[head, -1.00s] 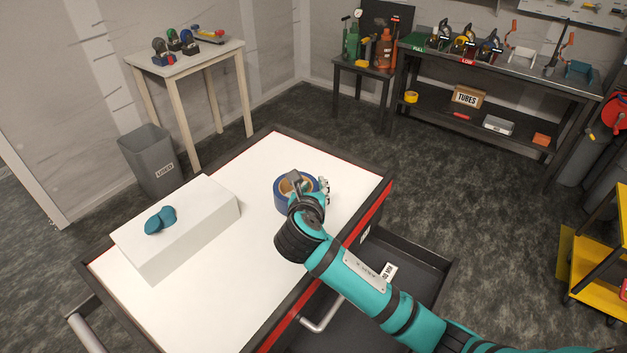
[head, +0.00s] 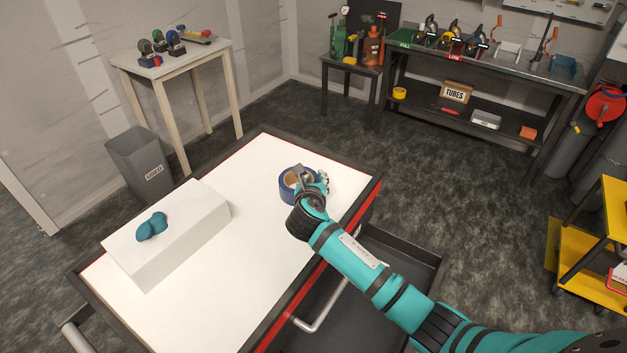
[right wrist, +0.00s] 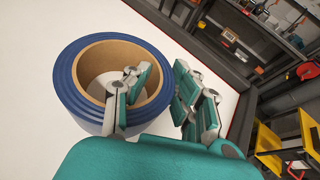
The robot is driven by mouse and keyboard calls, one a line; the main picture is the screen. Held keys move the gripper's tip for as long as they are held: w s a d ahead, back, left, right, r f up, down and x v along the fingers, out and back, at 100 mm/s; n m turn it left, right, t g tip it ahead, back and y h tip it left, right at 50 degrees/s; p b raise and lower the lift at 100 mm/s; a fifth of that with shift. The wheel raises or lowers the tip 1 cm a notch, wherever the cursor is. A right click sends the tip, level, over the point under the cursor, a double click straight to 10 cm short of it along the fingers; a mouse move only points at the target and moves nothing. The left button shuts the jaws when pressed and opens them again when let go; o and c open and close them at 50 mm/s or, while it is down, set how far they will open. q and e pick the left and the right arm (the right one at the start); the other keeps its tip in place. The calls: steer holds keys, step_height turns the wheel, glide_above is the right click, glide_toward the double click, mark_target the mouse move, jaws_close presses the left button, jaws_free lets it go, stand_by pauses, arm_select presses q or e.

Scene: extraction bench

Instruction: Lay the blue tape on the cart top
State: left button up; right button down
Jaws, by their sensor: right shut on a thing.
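The blue tape (head: 285,190) is a thick roll with a brown core, at the far right part of the white cart top (head: 255,235). My right gripper (head: 309,180) is shut on the roll's near right wall. In the right wrist view, one finger of the gripper (right wrist: 157,82) is inside the core and the other is outside the blue tape (right wrist: 68,85). The roll lies about flat, hole up, over the white surface. I cannot tell whether its underside touches the top. My left gripper is not in view.
A white box (head: 165,250) with a teal object (head: 152,226) on it stands on the cart's left part. A dark drawer (head: 405,260) is open on the cart's right side. The white top between box and tape is clear. A grey bin (head: 140,160) stands behind.

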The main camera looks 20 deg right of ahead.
steer(key=c, duration=1.1)
jaws_free()
steer(key=shift+f, duration=0.1)
steer(key=shift+c, duration=0.2)
steer(key=shift+s+a, duration=0.1)
steer(key=v, duration=1.2)
